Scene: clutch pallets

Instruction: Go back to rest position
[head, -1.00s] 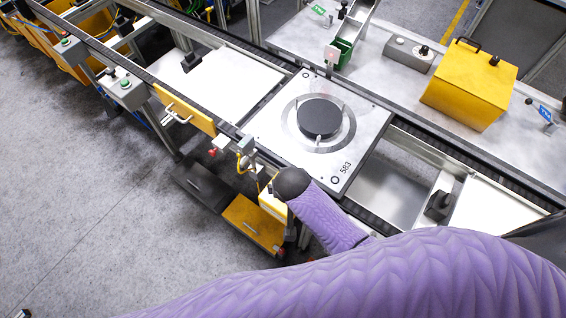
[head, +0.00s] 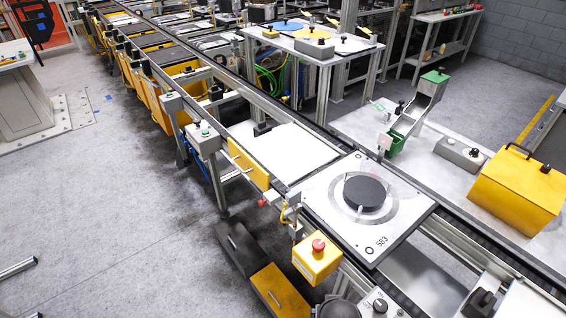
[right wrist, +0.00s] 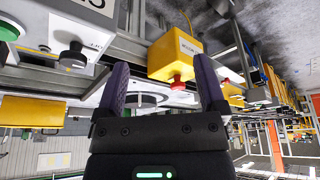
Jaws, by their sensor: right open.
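My right gripper (right wrist: 161,64) shows in the right wrist view with its two purple fingers spread apart and nothing held between them. A yellow box with a red button (right wrist: 175,50) is beyond the fingers. In the head view no gripper shows, and my left gripper is in neither current view. A pallet marked 583 (head: 398,234) sits on the conveyor. A dark round clutch disc (head: 366,193) lies on its middle.
The yellow button box (head: 318,257) is at the conveyor's near side. A yellow case (head: 515,190) and a green-ended chute (head: 420,105) stand on the side table. A yellow-topped pedal block (head: 278,292) is on the floor. Open grey floor (head: 110,220) lies at left.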

